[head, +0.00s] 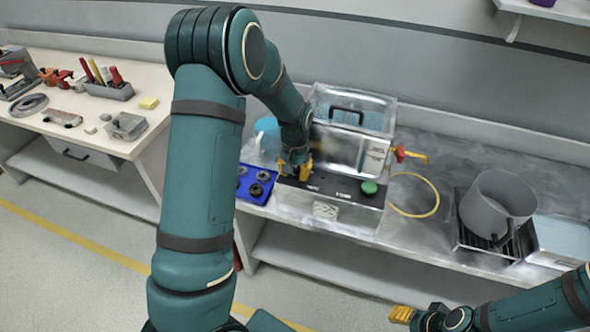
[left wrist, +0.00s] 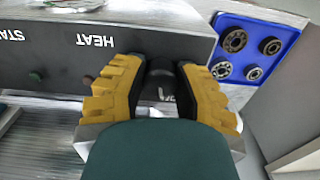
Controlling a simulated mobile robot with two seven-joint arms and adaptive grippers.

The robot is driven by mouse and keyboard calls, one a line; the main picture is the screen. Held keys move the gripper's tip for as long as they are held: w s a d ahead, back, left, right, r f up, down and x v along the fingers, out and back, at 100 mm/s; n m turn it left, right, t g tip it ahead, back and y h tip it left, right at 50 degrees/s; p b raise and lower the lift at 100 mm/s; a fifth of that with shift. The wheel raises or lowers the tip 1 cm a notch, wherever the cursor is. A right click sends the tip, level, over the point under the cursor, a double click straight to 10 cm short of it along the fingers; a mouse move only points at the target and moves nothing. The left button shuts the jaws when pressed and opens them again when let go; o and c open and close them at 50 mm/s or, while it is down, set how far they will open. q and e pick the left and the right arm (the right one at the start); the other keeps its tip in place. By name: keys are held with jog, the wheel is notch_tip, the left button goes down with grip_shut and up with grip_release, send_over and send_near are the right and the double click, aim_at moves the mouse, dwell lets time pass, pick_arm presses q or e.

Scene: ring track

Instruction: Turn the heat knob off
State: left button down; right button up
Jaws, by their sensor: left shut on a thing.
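The control panel (head: 330,190) is the dark front strip of a metal bench unit, with HEAT and START lettering and a green button (head: 369,187). My left gripper (head: 295,170) is at the panel's left end and covers the knob in the head view. In the left wrist view, the yellow fingers are closed on both sides of a dark knob (left wrist: 164,78), beside the upside-down HEAT label (left wrist: 96,41). Most of the knob is hidden, so its pointer setting cannot be read. My right gripper (head: 402,314) is low in the head view, away from the panel; its jaw opening is unclear.
A blue tray (left wrist: 224,22) with several dark round parts lies beside the panel. A metal box with a glass lid (head: 352,117) stands behind it. A yellow ring (head: 437,199) and a grey pot (head: 497,203) are to the right. A tool table (head: 60,98) stands left.

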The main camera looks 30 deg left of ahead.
aim_at(295, 171)
pick_arm(q)
jog(key=shift+s+n, duration=0.1)
jog(key=shift+n, duration=0.8)
jog(key=shift+f, duration=0.1)
jog(key=c, duration=0.6)
grip_release()
jog(key=shift+c, duration=0.2)
notch_tip(295, 171, up, 12)
